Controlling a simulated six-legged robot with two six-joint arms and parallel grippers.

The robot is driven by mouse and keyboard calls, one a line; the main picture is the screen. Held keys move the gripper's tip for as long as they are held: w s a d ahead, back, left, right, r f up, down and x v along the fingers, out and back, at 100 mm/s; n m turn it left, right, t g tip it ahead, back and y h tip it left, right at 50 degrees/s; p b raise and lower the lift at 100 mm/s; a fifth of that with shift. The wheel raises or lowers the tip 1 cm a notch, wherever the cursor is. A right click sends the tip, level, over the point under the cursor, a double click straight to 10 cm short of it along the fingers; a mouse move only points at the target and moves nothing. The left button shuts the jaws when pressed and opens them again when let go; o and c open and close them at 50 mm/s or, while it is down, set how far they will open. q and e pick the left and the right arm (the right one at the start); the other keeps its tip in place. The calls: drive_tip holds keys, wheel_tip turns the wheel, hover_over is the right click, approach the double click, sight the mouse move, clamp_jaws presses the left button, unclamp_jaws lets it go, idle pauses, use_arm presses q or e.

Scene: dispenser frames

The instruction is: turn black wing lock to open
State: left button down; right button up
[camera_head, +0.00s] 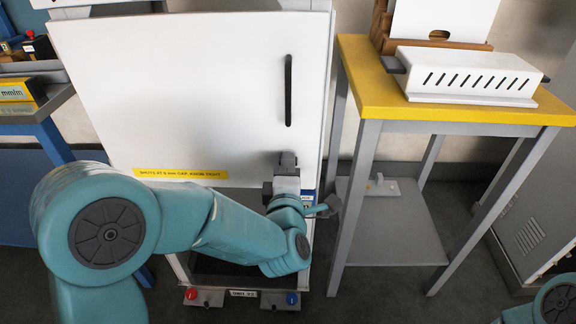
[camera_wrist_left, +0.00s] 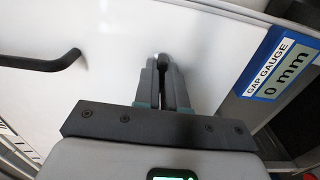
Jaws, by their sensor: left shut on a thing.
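My left gripper (camera_head: 287,160) reaches the lower right part of a white door panel (camera_head: 180,90). In the left wrist view its two grey fingers (camera_wrist_left: 162,62) are close together against the white panel, shut on a small dark piece, the black wing lock (camera_wrist_left: 162,58). The fingers hide most of the lock, so its angle cannot be told. My right gripper is out of view; only a bit of that arm shows at the lower right corner.
A black bar handle (camera_head: 288,90) is on the door above the gripper. A gap gauge (camera_wrist_left: 282,68) reads 0 mm. A yellow label (camera_head: 180,174) runs along the door's lower edge. A yellow-topped stand (camera_head: 365,90) with a slotted white box (camera_head: 470,75) is at right.

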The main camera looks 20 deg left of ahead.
use_arm(q)
drive_tip(key=shift+m, duration=8.9)
drive_tip(key=c, duration=1.2)
unclamp_jaws()
drive_tip(key=shift+s, duration=0.1)
